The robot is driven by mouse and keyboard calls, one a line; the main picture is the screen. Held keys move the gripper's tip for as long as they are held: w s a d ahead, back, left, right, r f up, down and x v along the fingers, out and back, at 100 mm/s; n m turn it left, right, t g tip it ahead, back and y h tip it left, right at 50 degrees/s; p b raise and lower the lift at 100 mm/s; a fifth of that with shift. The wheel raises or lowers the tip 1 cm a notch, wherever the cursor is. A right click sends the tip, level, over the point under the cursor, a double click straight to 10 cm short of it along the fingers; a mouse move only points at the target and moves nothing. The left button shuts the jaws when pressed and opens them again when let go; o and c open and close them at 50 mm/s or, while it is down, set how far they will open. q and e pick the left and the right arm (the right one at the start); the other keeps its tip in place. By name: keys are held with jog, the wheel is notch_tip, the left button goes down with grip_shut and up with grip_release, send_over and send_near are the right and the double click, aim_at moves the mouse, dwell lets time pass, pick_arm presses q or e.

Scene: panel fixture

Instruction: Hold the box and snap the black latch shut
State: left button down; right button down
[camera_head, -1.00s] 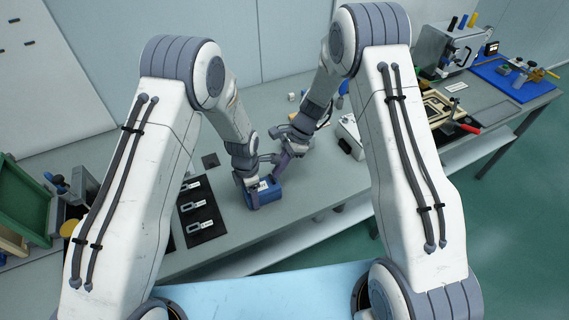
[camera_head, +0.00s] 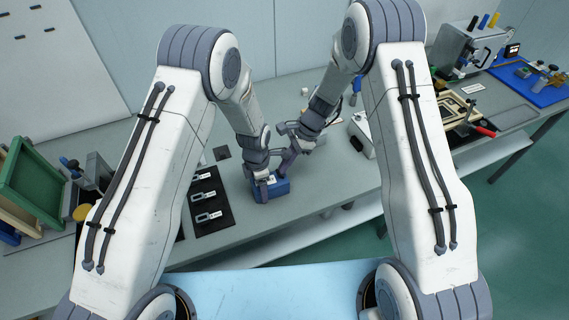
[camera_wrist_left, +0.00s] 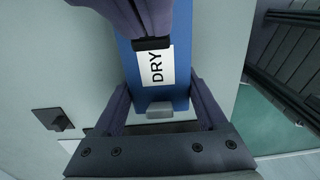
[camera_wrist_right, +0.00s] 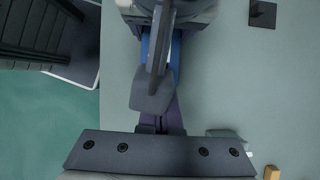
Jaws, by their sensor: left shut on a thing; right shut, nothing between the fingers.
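The blue box (camera_head: 280,188) stands on the grey table, with a white "DRY" label (camera_wrist_left: 155,67) in the left wrist view. My left gripper (camera_head: 267,187) is shut on the box, one finger along each side. My right gripper (camera_head: 283,169) is shut and empty, with its purple fingertips at the box's top. In the left wrist view a small black piece (camera_wrist_left: 152,43), which looks like the latch, lies at those fingertips by the label. I cannot tell whether it is closed. In the right wrist view my left gripper and the shut fingers (camera_wrist_right: 160,120) hide most of the box.
A black mat (camera_head: 212,222) with several labelled parts lies left of the box. A dark square (camera_head: 222,153) lies behind it. A white device (camera_head: 362,135) stands to the right. A green frame (camera_head: 35,185) is at far left. The table's front edge is close to the box.

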pick_arm(q)
jog(key=shift+w+d, duration=0.15)
jog(key=shift+d, duration=0.15)
jog(key=shift+a, duration=0.2)
pick_arm(e)
jog(key=d+v, duration=0.1)
jog(key=v, duration=1.2)
jog(key=shift+w+f, duration=0.2)
jog(key=shift+f, duration=0.15)
jog(key=shift+d, duration=0.1)
pick_arm(q)
grip_release()
